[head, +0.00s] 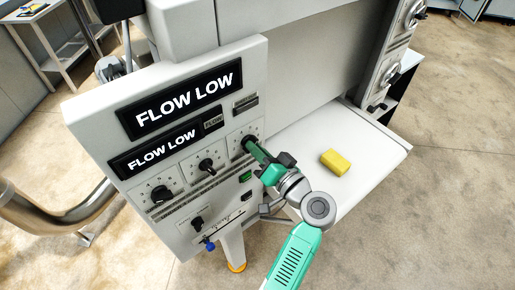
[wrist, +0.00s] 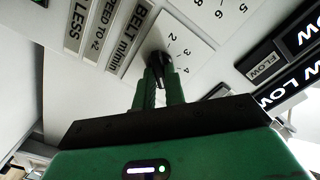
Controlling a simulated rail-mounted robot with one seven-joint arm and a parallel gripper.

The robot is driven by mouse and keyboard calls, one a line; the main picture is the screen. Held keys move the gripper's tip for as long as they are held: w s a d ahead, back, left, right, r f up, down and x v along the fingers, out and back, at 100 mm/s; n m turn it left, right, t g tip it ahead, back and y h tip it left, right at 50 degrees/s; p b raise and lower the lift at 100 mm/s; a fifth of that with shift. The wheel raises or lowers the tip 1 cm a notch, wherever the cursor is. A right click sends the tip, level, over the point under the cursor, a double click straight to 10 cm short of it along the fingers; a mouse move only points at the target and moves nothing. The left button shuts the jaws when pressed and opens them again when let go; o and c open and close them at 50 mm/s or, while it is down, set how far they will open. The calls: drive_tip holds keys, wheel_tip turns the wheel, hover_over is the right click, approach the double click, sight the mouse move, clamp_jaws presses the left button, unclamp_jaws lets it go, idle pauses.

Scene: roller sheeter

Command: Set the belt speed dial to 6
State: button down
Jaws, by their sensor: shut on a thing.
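My gripper (head: 252,147) is shut on the black dial knob (wrist: 159,60) at the right end of the row of dials on the sloped panel. In the wrist view its two green fingers (wrist: 158,76) close around the knob. Beside the knob, a label (wrist: 128,38) reads "BELT m/min". The numbers 2, 3 and 4 show on the dial plate (wrist: 186,42) near the knob. The fingers cover part of the dial, and I cannot tell which number the knob points to.
Two more black dials, a middle one (head: 207,165) and a left one (head: 161,194), sit left of my gripper. Displays above read "FLOW LOW" (head: 188,98). A small lower knob (head: 197,222) and a blue-tipped part (head: 208,243) are below. A yellow block (head: 336,162) lies on the white table (head: 372,150).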

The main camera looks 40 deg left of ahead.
drive_tip(key=shift+m+p, duration=0.35)
drive_tip(key=shift+m, duration=1.15)
drive_tip(key=c, duration=1.5)
unclamp_jaws()
drive_tip(key=shift+o, duration=0.2)
drive_tip(key=s+d+b, duration=0.1)
drive_tip(key=d, duration=0.6)
drive_tip(key=shift+d, duration=0.4)
